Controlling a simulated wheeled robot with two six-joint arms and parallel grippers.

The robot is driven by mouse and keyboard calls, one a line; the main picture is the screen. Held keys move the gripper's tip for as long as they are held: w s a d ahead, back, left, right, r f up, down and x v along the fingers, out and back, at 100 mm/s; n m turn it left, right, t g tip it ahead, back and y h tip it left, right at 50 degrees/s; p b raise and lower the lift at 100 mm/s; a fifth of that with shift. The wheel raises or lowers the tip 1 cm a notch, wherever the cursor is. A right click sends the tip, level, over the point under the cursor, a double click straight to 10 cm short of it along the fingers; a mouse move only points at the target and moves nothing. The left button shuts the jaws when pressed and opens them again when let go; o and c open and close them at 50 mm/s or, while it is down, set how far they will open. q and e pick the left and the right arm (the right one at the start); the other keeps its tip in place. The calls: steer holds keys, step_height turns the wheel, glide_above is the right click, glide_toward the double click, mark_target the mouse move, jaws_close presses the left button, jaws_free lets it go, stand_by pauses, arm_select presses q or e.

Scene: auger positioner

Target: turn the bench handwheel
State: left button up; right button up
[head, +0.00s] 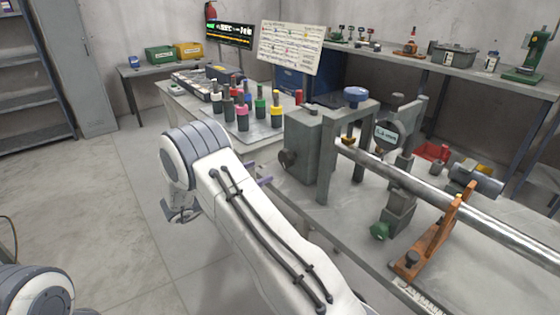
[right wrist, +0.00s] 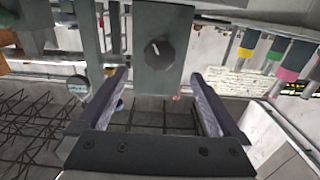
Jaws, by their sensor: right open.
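No wheel in view is labelled as the handwheel. On the bench in the head view are a blue round wheel (head: 356,95) on top of a grey frame, a dark knob (head: 287,159) on the side of a grey box, and a green knob (head: 380,231) low by the bar stand. My right gripper (right wrist: 160,76) is open and empty. In the right wrist view the dark knob (right wrist: 159,54) with a white mark lies between and beyond its fingertips, apart from them. My left gripper is out of view.
A long metal bar (head: 420,187) crosses the bench, with an orange stand (head: 430,240) under it. Several coloured-capped tools stand in a tray (head: 258,137) behind my right arm. The floor (head: 90,210) left of the bench is clear.

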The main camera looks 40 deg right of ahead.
mark_target(283, 161)
steer(key=d, duration=0.9)
steer(key=shift+w+d, duration=0.1)
steer(key=shift+w, duration=0.05)
steer(key=shift+c, duration=0.3)
steer(key=c, duration=1.3)
steer(key=shift+o, duration=0.2)
